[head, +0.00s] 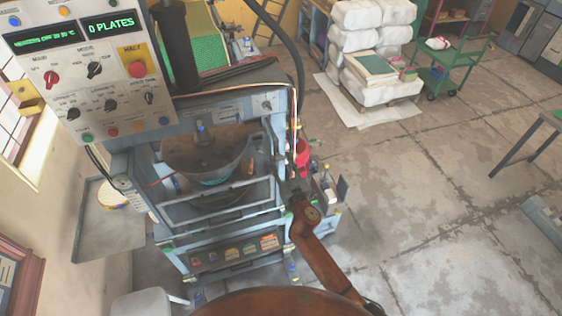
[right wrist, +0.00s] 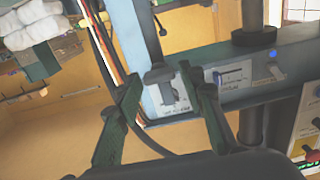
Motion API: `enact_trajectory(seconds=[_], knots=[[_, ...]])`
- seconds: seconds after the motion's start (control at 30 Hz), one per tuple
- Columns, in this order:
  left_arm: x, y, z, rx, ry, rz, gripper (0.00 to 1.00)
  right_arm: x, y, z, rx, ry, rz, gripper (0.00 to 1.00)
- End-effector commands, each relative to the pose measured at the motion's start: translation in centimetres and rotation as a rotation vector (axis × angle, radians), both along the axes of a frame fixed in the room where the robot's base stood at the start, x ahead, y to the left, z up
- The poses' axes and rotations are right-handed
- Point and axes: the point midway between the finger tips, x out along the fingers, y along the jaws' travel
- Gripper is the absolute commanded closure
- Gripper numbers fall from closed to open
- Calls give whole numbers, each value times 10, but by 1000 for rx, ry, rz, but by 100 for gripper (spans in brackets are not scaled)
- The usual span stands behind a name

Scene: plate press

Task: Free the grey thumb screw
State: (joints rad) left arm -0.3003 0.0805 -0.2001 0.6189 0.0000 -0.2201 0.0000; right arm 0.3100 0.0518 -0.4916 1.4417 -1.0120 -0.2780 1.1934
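A grey T-shaped part that looks like the thumb screw (right wrist: 160,76) shows in the right wrist view, on the pale upright at the end of the press beam. My right gripper (right wrist: 158,84) is open, with its two dark green fingers apart on either side of that part. I cannot tell whether either finger touches it. In the head view my right gripper (head: 297,188) is small and dark at the press's right side, at the end of my brown arm. My left gripper is not in view.
The press frame (head: 218,212) holds a grey pan (head: 207,160). The control panel (head: 85,75) stands at upper left. A red container (head: 302,155) is close by my right arm. Cables run beside the press upright. White bundles (head: 357,45) and a green cart (head: 452,62) stand behind; the floor on the right is mostly clear.

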Motion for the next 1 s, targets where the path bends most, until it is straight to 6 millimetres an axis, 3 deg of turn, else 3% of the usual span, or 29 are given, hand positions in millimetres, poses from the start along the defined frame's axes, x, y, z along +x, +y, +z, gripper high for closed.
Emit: enact_trajectory(seconds=[0.43, 0.77, 1.0], knots=[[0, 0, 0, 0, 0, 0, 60, 0, 0, 0, 0, 0, -1, 96], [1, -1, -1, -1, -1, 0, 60, 0, 0, -1, -44, -14, -1, 97], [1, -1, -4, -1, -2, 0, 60, 0, 0, -1, -182, -59, -1, 97]])
